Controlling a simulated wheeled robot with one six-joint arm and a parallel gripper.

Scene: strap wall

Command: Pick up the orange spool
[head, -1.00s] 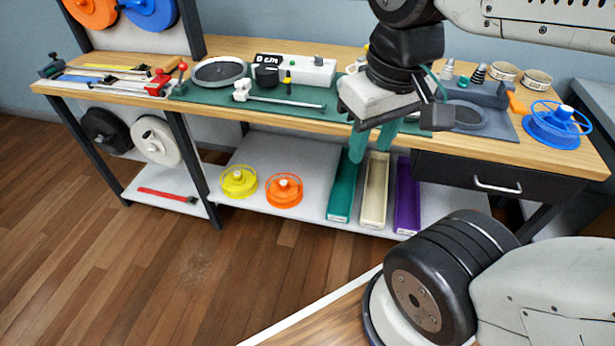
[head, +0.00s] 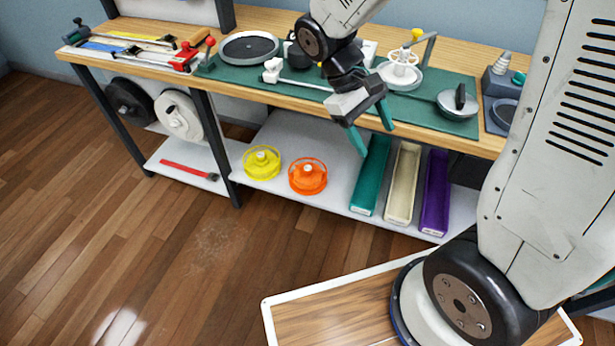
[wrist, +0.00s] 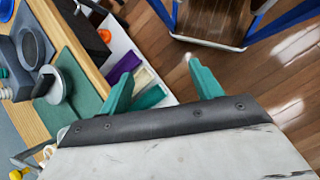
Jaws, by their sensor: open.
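The orange spool (head: 308,176) sits on the grey lower shelf of the bench in the head view, just right of the yellow spool (head: 262,163). My gripper (head: 374,134) is open and empty, with teal fingers pointing down. In the head view it shows in front of the bench's top edge, up and to the right of the orange spool and apart from it. In the wrist view my gripper (wrist: 156,78) shows its two fingers spread apart with nothing between them. I cannot make out the orange spool in the wrist view.
Teal (head: 370,176), cream (head: 403,185) and purple (head: 435,195) trays stand on the shelf right of the orange spool. The wooden bench top (head: 275,104) overhangs the shelf. A dark leg (head: 215,150) stands left of the yellow spool. The floor in front is clear.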

